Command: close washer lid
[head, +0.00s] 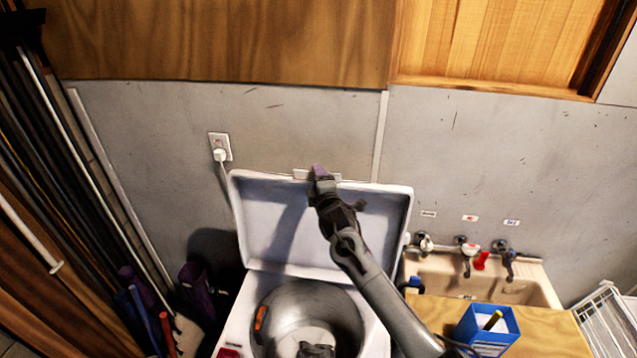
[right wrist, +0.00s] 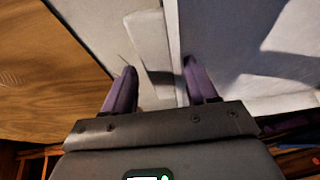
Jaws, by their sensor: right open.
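The washer (head: 237,318) stands at the bottom centre of the head view with its white lid (head: 275,215) raised, leaning back toward the wall. The open drum (head: 285,303) shows below it. My right gripper (head: 318,172) is at the lid's top edge, near its middle. In the right wrist view its two purple fingers (right wrist: 160,88) are apart, and the edge of the lid (right wrist: 240,60) runs between them in the picture. I cannot tell whether a finger touches the lid. My left gripper is not in view.
An orange item (head: 260,318) and a dark item (head: 316,350) are in the drum. A sink (head: 540,288) with taps and a counter (head: 545,335) with a blue box (head: 486,331) stand at right. An outlet with a plug (head: 220,150) is on the wall. Poles stand at left.

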